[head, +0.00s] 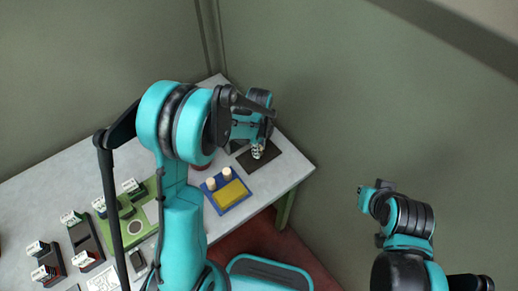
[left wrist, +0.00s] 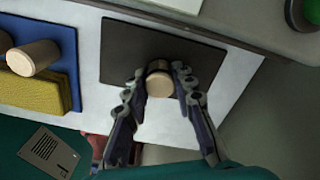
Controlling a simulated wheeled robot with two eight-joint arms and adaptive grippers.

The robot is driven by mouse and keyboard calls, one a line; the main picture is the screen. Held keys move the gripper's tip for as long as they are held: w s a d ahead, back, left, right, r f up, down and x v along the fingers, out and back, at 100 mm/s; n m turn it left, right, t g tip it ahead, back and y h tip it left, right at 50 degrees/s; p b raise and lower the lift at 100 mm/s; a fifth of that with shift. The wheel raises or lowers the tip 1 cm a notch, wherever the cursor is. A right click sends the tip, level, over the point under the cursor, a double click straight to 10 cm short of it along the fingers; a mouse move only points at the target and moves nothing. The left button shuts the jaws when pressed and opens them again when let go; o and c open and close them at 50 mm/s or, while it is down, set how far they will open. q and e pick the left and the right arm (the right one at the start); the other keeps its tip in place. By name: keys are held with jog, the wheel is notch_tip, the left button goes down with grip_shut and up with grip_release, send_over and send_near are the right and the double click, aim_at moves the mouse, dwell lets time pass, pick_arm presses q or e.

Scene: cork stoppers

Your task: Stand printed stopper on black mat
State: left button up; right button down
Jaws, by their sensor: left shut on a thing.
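The black mat (head: 286,165) lies at the right end of the table; it fills the upper middle of the left wrist view (left wrist: 190,60). My left gripper (head: 258,153) is over the mat, pointing down. In the left wrist view the left gripper (left wrist: 160,84) is shut on a light cork stopper (left wrist: 159,86), one finger on each side. Its pale end face shows, but I can make out no print. The stopper is over the mat, near its edge; I cannot tell whether it touches it.
A blue tray (head: 209,188) left of the mat holds two cork stoppers (head: 226,173) and a yellow sponge (head: 231,195). A green board (head: 136,229) and black holders with labelled blocks (head: 87,237) stand further left. The table edge is close beside the mat.

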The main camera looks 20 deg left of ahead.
pick_arm(q)
jog(key=shift+f, duration=0.1)
jog(key=o, duration=0.8)
